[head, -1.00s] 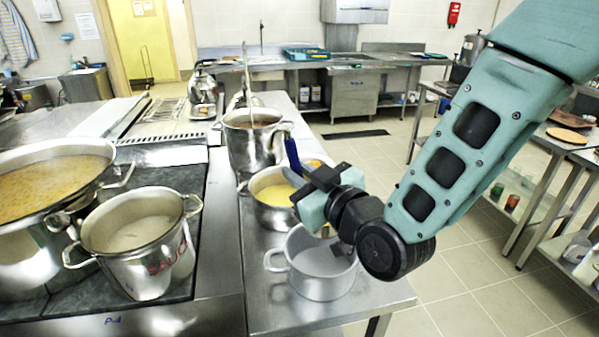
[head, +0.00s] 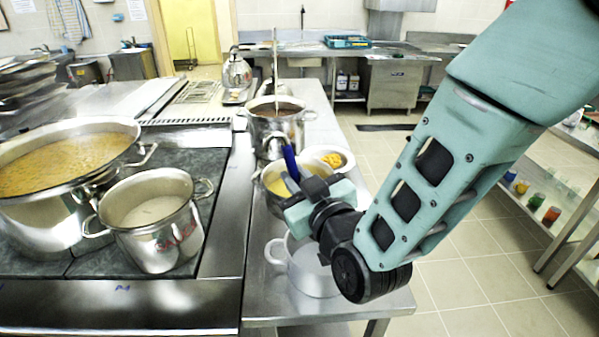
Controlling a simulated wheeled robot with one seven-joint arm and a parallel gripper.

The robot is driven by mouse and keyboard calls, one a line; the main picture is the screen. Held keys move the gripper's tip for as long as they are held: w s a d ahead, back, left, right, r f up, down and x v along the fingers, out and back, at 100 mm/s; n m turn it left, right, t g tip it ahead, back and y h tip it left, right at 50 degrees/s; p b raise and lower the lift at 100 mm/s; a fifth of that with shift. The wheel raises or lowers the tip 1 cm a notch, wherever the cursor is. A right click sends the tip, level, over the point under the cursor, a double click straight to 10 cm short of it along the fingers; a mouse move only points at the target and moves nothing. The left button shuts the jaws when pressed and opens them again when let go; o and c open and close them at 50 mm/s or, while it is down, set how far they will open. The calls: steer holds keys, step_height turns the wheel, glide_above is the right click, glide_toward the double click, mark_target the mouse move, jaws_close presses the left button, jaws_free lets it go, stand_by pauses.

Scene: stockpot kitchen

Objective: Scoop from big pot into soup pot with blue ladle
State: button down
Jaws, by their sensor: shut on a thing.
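The big pot (head: 25,218), wide and steel with yellow-brown soup, stands on the stove at the left. My gripper (head: 296,200) is shut on the blue ladle (head: 290,160), over the right-hand counter. The ladle's blue handle points up and slightly left; its bowl is hidden. Behind the gripper is a steel pot of yellow soup (head: 270,172), partly covered by it. A plain grey pot (head: 308,273) with a side handle stands in front, partly hidden by my wrist. I cannot tell which of these is the soup pot.
A steel pot (head: 160,247) with pale contents and red lettering stands beside the big pot. A tall pot of dark liquid (head: 275,128) with a long utensil stands farther back. A bowl of orange pieces (head: 345,156) sits behind the gripper. Open floor lies right of the counter.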

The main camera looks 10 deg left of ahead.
steer(key=shift+f, duration=0.5)
steer(key=shift+w+d+r+m+p, duration=1.1)
steer(key=shift+w+d+m+p, duration=3.35)
steer(key=shift+d+m, duration=0.9)
steer(key=w+d+f+m+b, duration=0.8)
steer(key=d+f+m+b, duration=0.2)
steer(key=f, duration=0.3)
steer(key=shift+d+m, duration=0.2)
steer(key=shift+m, duration=0.55)
